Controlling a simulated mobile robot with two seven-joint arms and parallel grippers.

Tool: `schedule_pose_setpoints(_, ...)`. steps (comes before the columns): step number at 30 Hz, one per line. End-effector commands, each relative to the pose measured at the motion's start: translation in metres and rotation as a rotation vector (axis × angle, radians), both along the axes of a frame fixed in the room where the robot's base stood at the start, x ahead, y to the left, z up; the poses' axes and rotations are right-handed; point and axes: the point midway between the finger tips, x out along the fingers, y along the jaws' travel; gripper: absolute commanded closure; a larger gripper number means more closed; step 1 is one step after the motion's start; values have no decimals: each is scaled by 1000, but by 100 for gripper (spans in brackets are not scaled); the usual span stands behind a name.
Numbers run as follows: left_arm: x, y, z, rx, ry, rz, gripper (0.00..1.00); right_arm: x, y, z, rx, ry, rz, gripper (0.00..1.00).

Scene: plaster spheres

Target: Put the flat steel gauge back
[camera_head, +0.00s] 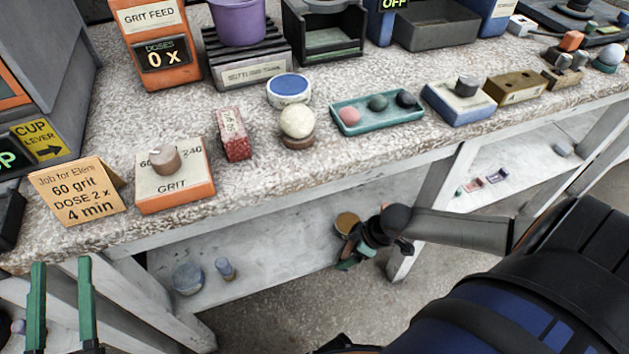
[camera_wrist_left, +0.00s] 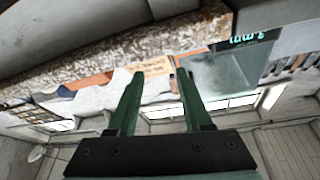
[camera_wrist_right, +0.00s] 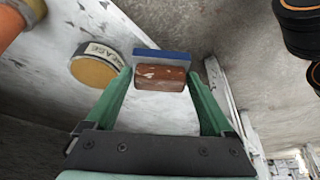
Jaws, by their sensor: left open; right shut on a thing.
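I cannot make out a flat steel gauge for certain in any view. My right gripper (camera_wrist_right: 160,75) is shut on a reddish-brown block with a blue strip along one side (camera_wrist_right: 160,78), seen between its fingertips in the right wrist view. In the head view the right gripper (camera_head: 346,262) is low, in front of the lower shelf, and the block is not clear there. My left gripper (camera_head: 60,265) is open and empty at the lower left, in front of the bench edge. It also shows open in the left wrist view (camera_wrist_left: 157,78).
A round labelled tin (camera_wrist_right: 93,70) is beside the right gripper. The benchtop holds a job card (camera_head: 75,190), grit dial (camera_head: 175,185), red block (camera_head: 233,137) and teal tray (camera_head: 378,123).

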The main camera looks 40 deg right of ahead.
Motion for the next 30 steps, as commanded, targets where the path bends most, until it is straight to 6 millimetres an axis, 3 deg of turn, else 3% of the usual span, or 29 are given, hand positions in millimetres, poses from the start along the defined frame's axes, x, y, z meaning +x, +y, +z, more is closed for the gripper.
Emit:
schedule_pose_setpoints(6,-22,-5,51,1,-241,-42,50,35,20,-1,3,-6,-1,74)
schedule_pose_setpoints(10,-35,-8,71,4,-337,-60,50,46,27,0,1,-4,0,74)
schedule_pose_setpoints(17,-47,-10,87,4,-423,-77,50,57,33,0,1,-4,-1,74)
schedule_pose_setpoints(23,-66,-13,100,2,-535,-106,50,84,50,-1,3,-5,0,74)
schedule_pose_setpoints(25,-65,-13,91,-5,-522,-111,50,79,48,-14,0,0,0,74)
schedule_pose_setpoints(30,-64,-13,92,-9,-517,-112,50,79,48,-15,-1,-2,1,74)
